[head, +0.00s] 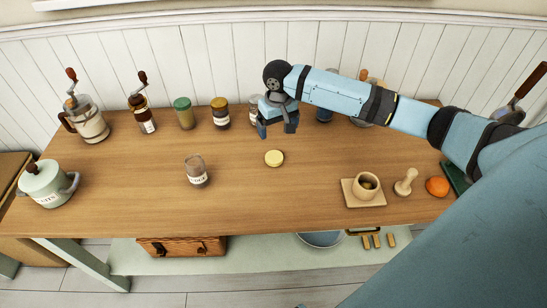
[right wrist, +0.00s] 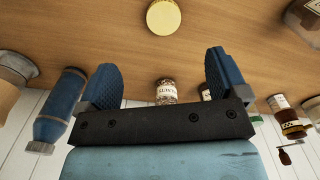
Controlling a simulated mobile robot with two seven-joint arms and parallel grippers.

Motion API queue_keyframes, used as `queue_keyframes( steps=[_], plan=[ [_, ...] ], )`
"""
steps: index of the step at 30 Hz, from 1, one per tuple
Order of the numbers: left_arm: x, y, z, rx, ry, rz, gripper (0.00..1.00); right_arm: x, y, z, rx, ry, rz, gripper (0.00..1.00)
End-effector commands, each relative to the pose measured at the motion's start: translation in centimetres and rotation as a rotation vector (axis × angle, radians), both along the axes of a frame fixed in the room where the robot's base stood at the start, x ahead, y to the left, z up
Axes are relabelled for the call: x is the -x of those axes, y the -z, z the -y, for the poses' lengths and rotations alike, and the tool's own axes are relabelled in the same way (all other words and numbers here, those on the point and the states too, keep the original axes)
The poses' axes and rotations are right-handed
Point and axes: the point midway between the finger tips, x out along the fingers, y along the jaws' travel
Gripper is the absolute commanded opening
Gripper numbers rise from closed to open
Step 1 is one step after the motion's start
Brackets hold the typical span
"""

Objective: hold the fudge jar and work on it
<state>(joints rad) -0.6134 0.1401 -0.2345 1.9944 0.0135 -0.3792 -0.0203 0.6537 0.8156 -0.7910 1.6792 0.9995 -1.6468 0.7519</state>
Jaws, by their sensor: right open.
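A small glass jar without a lid (head: 196,172), with a dark label, stands upright left of the table's middle. Its lettering is too small to read, so I cannot tell whether it is the fudge jar. A round pale yellow lid (head: 274,158) lies flat on the table; it also shows in the right wrist view (right wrist: 163,17). My right gripper (head: 277,122) is open and empty, above the table behind the lid. A labelled jar (right wrist: 166,92) shows between its fingers, farther back. My left gripper is not in view.
A green-lidded jar (head: 184,113) and a brown-lidded jar (head: 220,113) stand along the back. Two crank grinders and a white pot (head: 48,186) are at left. A blue bottle (right wrist: 60,107) stands behind my right arm. A mortar (head: 366,185), pestle and orange (head: 437,186) are at right.

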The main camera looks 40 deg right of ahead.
Motion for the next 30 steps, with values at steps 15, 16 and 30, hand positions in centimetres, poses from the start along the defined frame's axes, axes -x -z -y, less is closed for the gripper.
queue_keyframes(
  steps=[15, 16, 30],
  plan=[
    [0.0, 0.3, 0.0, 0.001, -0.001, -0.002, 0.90, 0.0, 8.0, 0.0, 0.000, 0.000, -0.001, 0.92],
    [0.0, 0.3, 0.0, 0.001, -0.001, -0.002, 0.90, 0.0, 8.2, -0.1, 0.000, -0.001, -0.001, 0.92],
    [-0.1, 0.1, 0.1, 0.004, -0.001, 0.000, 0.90, -0.2, 9.3, -0.1, 0.000, -0.001, -0.001, 0.92]
  ],
)
